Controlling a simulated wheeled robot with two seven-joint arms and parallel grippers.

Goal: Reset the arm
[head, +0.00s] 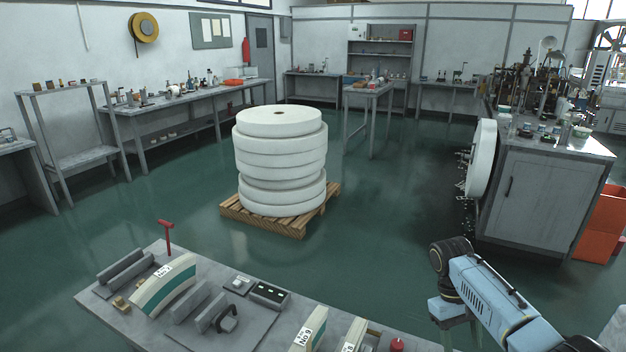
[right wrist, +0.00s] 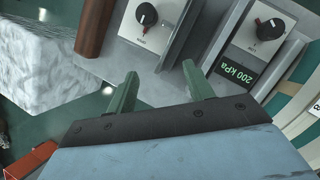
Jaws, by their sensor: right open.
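My right arm (head: 490,295) comes in from the lower right in the head view, bent at a dark joint. Its gripper (head: 461,332) points down at the right end of the front bench, with its greenish fingers apart. In the right wrist view the gripper (right wrist: 162,88) has two green fingers spread with a clear gap and nothing between them. My left gripper is not in view.
The front bench (head: 105,301) holds curved numbered pieces (head: 165,283), grey blocks, a small panel (head: 268,294) and a red T-handle (head: 165,238). A stack of white rolls (head: 280,165) stands on a pallet (head: 265,227). A machine cabinet (head: 540,195) is at right. Green floor lies open between.

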